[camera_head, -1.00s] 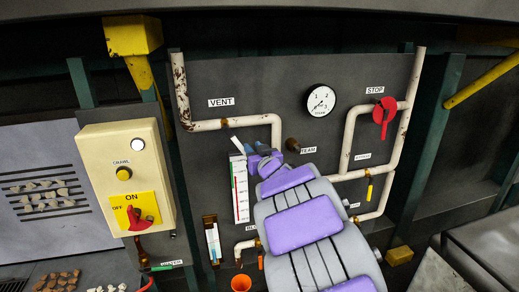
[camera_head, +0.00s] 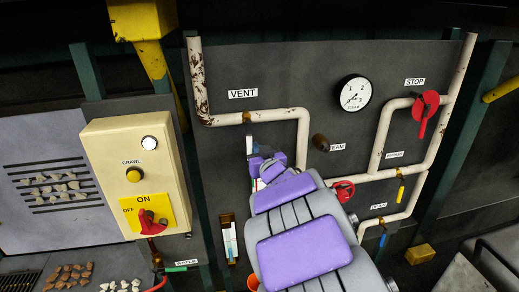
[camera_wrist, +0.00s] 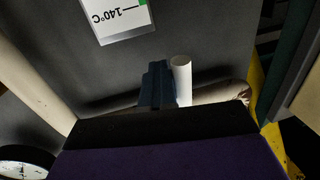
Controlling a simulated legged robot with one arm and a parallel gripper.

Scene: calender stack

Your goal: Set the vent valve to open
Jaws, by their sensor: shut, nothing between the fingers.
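The vent valve (camera_head: 247,117) is a small brass fitting on the cream pipe, just right of and below the VENT label (camera_head: 243,93). A short pale handle (camera_head: 249,143) appears to hang down from it, partly hidden by my gripper. My gripper (camera_head: 256,152) is in front of the panel just below the valve, its fingers shut and empty. In the wrist view the dark blue fingers (camera_wrist: 157,86) stand right beside a white cylinder (camera_wrist: 181,80), probably this handle. I cannot tell if they touch.
Cream pipes (camera_head: 303,140) run across the dark panel. A steam gauge (camera_head: 355,92), a red STOP handle (camera_head: 426,108) and a red handwheel (camera_head: 343,190) are to the right. A cream control box (camera_head: 133,180) stands left. The wrist view shows an inverted 140°C label (camera_wrist: 117,15).

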